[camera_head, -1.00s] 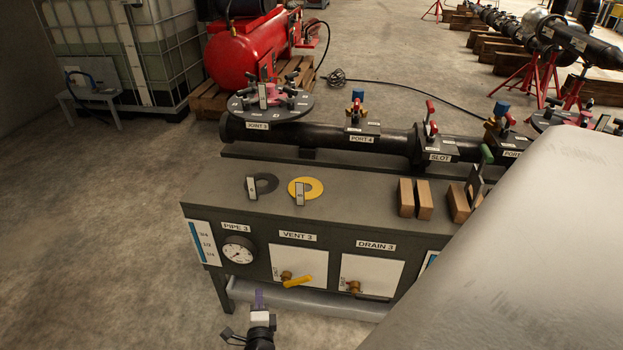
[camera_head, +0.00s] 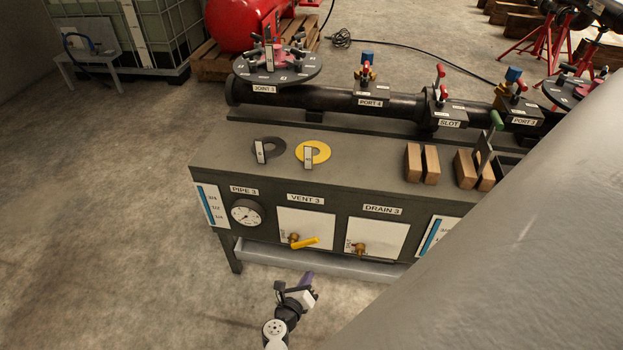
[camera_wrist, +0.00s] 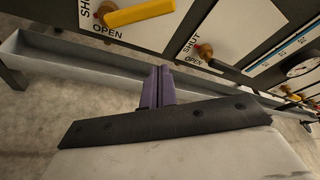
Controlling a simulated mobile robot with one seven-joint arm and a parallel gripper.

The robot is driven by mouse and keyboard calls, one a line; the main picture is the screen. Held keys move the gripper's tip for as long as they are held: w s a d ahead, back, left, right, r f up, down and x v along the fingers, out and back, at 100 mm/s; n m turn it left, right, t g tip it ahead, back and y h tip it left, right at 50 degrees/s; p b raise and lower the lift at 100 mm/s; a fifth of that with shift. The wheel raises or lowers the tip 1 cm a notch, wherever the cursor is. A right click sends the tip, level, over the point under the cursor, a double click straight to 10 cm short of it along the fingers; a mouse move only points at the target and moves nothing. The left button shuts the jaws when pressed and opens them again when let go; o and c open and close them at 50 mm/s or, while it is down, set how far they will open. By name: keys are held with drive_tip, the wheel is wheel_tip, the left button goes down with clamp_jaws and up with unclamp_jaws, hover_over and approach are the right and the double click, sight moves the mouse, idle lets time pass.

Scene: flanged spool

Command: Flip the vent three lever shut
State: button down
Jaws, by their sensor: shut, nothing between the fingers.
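The vent three lever (camera_head: 306,243) is a yellow handle on a brass valve, on the white panel under the VENT 3 label (camera_head: 305,199). It points right and slightly up in the head view. In the wrist view the yellow lever (camera_wrist: 140,12) crosses the top left, with SHUT printed left of its pivot and OPEN below. My gripper (camera_head: 306,280) is below this panel in the head view, apart from the lever. In the wrist view its purple fingers (camera_wrist: 158,75) are together and empty, below the lever in the picture.
The DRAIN 3 valve (camera_head: 360,249) sits right of the vent panel. A grey trough (camera_head: 340,266) runs along the bench below the panels. A dial gauge (camera_head: 247,212) is on the left. Wooden blocks (camera_head: 422,164) stand on the bench top. Open floor lies left.

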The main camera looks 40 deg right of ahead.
sight(308, 243)
drive_tip(key=w+d, duration=0.6)
drive_tip(key=shift+w+d+r+p, duration=0.3)
drive_tip(key=shift+d+p, duration=0.1)
drive_tip(key=shift+p, duration=0.05)
drive_tip(key=shift+w+a+r+n, duration=0.1)
drive_tip(key=shift+w+r+n, duration=0.05)
drive_tip(key=shift+r+n, duration=0.25)
idle(0.5)
drive_tip(key=r+n, duration=0.1)
drive_tip(key=w+a+n+h+p, duration=0.1)
drive_tip(key=shift+r+n, duration=0.3)
drive_tip(key=shift+r, duration=0.05)
drive_tip(key=n+h, duration=0.1)
drive_tip(key=w+a+r+n, duration=0.1)
drive_tip(key=shift+w+r+n+g+h, duration=0.1)
drive_tip(key=shift+w+n+g+h, duration=0.2)
drive_tip(key=shift+n+h, duration=0.1)
drive_tip(key=shift+w+a+r+n+h, duration=0.15)
drive_tip(key=shift+w+a+n+h, duration=0.15)
drive_tip(key=shift+n, duration=0.4)
drive_tip(key=shift+w+a+r+n+h, duration=0.2)
drive_tip(key=shift+w+a+n, duration=0.15)
drive_tip(key=shift+n, duration=0.35)
